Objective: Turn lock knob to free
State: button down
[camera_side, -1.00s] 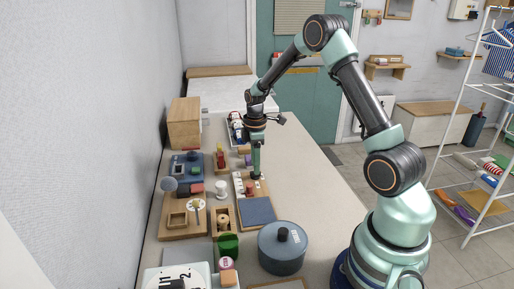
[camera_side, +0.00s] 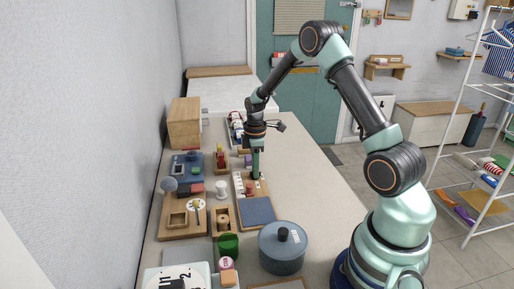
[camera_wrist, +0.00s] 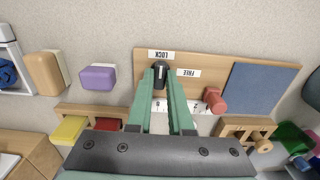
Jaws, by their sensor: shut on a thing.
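The dark lock knob (camera_wrist: 161,74) stands on a wooden board (camera_wrist: 205,62) in the wrist view. A LOCK label (camera_wrist: 162,54) lies just beyond it and a FREE label (camera_wrist: 189,73) lies to its right. The knob's narrow shape seems to line up toward LOCK. My gripper (camera_wrist: 160,83) is shut on the knob, one finger on each side, and the fingers hide part of it. In the side view my gripper (camera_side: 256,174) points down at the board, and the knob is too small and covered to make out.
A red peg (camera_wrist: 213,99) and a blue-grey pad (camera_wrist: 262,89) share the board. A purple block (camera_wrist: 98,78) and a tan block (camera_wrist: 46,73) lie to the left. In the side view a lidded grey pot (camera_side: 283,250) stands in front; the table right of the board is clear.

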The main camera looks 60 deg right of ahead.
jog(key=shift+m, duration=0.3)
jog(key=m, duration=1.2)
jog(key=shift+m, duration=0.4)
jog(key=m, duration=0.4)
jog(key=shift+m, duration=0.3)
jog(key=c, duration=0.8)
grip_release()
